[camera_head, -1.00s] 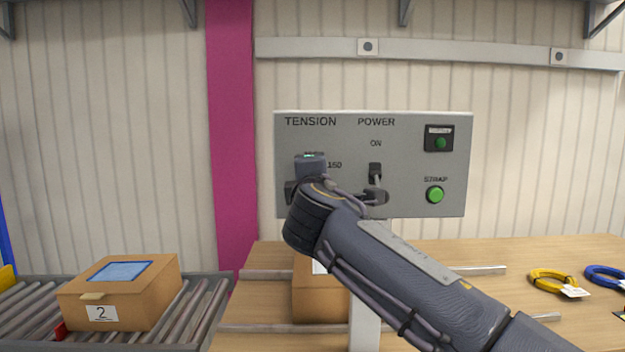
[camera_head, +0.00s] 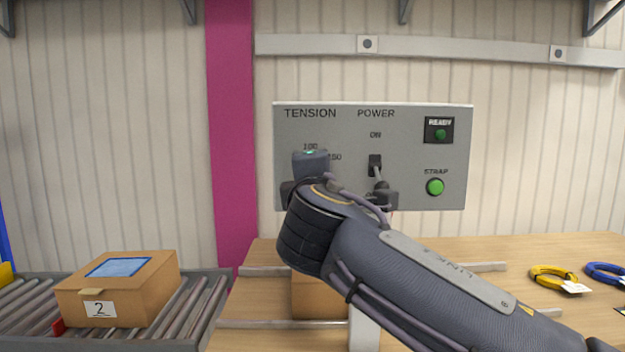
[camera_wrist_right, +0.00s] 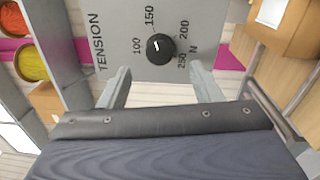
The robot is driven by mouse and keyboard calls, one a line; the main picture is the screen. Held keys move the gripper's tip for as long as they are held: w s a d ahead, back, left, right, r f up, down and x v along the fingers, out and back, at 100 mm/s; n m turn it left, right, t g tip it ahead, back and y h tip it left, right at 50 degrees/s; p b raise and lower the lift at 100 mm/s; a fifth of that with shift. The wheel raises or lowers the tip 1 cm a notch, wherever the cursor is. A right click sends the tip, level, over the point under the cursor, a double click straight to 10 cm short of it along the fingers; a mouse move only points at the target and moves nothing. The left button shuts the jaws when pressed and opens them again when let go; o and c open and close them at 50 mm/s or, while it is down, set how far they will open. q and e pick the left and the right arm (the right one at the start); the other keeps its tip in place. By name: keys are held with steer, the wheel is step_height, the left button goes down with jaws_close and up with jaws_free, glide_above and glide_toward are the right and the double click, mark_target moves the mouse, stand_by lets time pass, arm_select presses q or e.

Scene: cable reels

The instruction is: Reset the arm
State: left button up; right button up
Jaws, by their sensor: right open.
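My right arm reaches in from the lower right in the head view, its wrist in front of the left part of a grey control panel (camera_head: 410,150). In the right wrist view my right gripper (camera_wrist_right: 161,85) is open, its two fingers apart and empty. A black tension knob (camera_wrist_right: 160,47) with a white mark lies just beyond the fingertips, between their lines; no contact shows. In the head view the knob and the fingers are hidden behind my wrist. The panel also bears a power switch (camera_head: 375,165), a green strap button (camera_head: 435,187) and a ready lamp (camera_head: 440,134). My left gripper is not shown.
A carton marked 2 (camera_head: 118,290) sits on a roller conveyor (camera_head: 190,318) at left. Another carton (camera_head: 318,298) stands on the wooden table (camera_head: 480,252), partly behind my arm. Yellow (camera_head: 553,278) and blue (camera_head: 605,273) cable coils lie at right.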

steer(key=shift+s, duration=0.5)
steer(key=s+d+f+m+g+h, duration=0.1)
steer(key=s+d+f+m+g, duration=0.35)
steer(key=d+f, duration=0.7)
steer(key=s+d+f+m+g, duration=0.4)
steer(key=s+d+f+m, duration=0.2)
steer(key=d+f, duration=0.5)
steer(key=s+a+f+m+g+y, duration=0.15)
steer(key=s+f+m, duration=0.35)
steer(key=s+f, duration=0.5)
steer(key=s+a+f+m+g+y, duration=0.1)
steer(key=s+f+m+g+y, duration=0.3)
steer(key=s+f, duration=0.55)
step_height(320, 180, up, 12)
steer(key=m+t+h+p, duration=0.1)
steer(key=m+p, duration=0.1)
steer(key=p, duration=0.9)
steer(key=shift+f, duration=0.15)
steer(key=shift+s, duration=0.1)
